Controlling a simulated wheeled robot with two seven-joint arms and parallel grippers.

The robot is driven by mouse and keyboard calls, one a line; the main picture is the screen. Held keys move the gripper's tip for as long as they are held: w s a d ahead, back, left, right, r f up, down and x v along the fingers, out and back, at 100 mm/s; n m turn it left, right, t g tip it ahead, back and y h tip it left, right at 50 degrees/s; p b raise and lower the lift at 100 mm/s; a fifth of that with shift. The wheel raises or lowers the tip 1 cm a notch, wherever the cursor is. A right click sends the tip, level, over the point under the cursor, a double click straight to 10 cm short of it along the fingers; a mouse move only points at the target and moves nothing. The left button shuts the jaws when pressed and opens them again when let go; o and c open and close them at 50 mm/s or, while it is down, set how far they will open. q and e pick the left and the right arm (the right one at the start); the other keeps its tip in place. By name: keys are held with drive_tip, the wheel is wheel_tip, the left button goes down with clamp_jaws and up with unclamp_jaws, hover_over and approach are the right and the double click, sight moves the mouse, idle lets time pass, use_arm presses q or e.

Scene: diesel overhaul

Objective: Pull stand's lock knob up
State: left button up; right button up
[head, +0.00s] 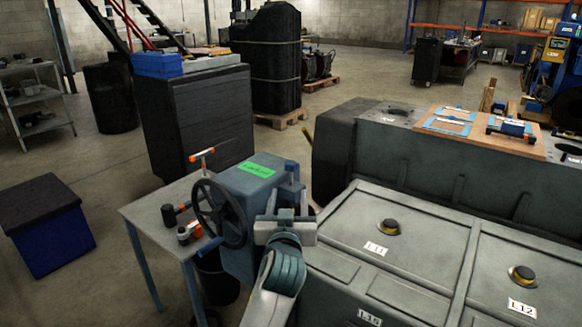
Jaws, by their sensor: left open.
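The stand (246,186) is a blue-grey box with a dark handwheel (220,213) on its left side and a green label (257,170) on top that seems to read "Locked". A blue upright post with a rounded top, likely the lock knob (291,170), rises at the stand's right edge. My left gripper (288,202) is open at this post, its fingers pointing away from me and the post between or just beyond them. I cannot tell whether they touch it. The palm hides the lower part. My right gripper is not in view.
A grey bench (150,212) left of the stand holds small tools with orange parts. A large grey engine housing with lids (390,204) fills the right side. A black cabinet (195,115) stands behind.

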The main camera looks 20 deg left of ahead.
sight(291, 169)
use_arm(q)
drive_tip(key=p+x, duration=0.1)
drive_tip(key=x, duration=1)
drive_tip(key=shift+w+a+r, duration=0.1)
drive_tip(key=shift+w, duration=0.15)
drive_tip(key=x, duration=0.4)
drive_tip(key=shift+w, duration=0.25)
drive_tip(key=shift+w+a, duration=0.15)
drive_tip(key=shift+w, duration=0.5)
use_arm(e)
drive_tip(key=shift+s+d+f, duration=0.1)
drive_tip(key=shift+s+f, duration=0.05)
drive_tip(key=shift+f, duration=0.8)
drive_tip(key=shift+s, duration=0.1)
use_arm(q)
drive_tip(key=shift+c, duration=1.2)
clamp_jaws()
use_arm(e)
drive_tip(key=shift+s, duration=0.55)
